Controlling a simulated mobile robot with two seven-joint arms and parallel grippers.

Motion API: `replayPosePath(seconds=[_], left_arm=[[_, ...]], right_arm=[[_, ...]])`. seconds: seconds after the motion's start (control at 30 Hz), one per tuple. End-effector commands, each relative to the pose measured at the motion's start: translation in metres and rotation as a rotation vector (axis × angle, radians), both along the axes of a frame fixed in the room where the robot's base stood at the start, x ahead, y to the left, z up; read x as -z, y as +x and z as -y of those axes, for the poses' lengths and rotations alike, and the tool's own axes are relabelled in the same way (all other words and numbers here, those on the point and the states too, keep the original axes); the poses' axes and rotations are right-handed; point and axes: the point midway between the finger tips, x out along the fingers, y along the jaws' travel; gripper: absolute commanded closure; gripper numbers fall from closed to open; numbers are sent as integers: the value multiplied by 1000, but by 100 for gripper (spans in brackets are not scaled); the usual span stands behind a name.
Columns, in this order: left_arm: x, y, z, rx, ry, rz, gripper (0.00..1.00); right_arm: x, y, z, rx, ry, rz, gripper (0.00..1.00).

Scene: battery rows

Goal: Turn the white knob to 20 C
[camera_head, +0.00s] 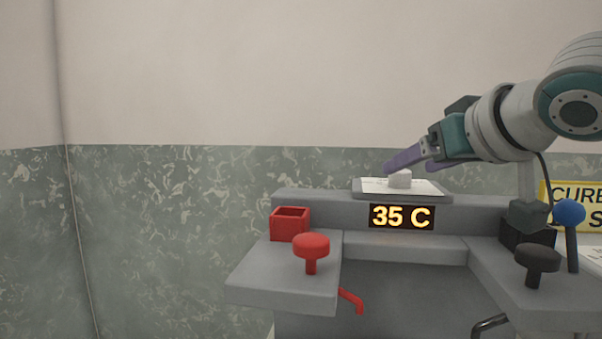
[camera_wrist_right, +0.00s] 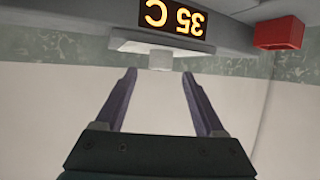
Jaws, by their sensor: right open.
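The white knob (camera_head: 400,179) stands on a pale plate (camera_head: 372,187) on top of the grey console. The display (camera_head: 402,217) below it reads 35 C. My right gripper (camera_head: 404,163) is at the knob, its purple fingers reaching in from the right. In the right wrist view the knob (camera_wrist_right: 160,61) lies just beyond the fingertips, in line with the gap between them. My right gripper (camera_wrist_right: 159,73) is open there, with nothing between its fingers. My left gripper is in neither view.
A red open box (camera_head: 290,223) and a red mushroom button (camera_head: 311,249) are on the console's left side. A black button (camera_head: 537,262) and a blue-topped lever (camera_head: 570,215) stand at the right. A yellow sign (camera_head: 565,204) is partly hidden behind them.

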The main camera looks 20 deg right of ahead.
Motion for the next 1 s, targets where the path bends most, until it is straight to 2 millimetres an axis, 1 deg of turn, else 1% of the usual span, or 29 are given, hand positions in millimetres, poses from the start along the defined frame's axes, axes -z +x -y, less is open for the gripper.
replayPosePath(seconds=[0.03,0.1,0.3,0.47,0.7,1.0], left_arm=[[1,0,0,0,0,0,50],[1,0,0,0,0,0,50],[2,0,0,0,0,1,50],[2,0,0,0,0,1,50],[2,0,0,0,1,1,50],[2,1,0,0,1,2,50]], right_arm=[[3,8,2,2,3,0,29],[8,18,3,2,3,-1,29],[16,38,6,0,1,-1,29],[18,43,7,0,-1,0,29],[19,43,7,-1,-2,0,29],[19,43,7,0,-1,-1,62]])
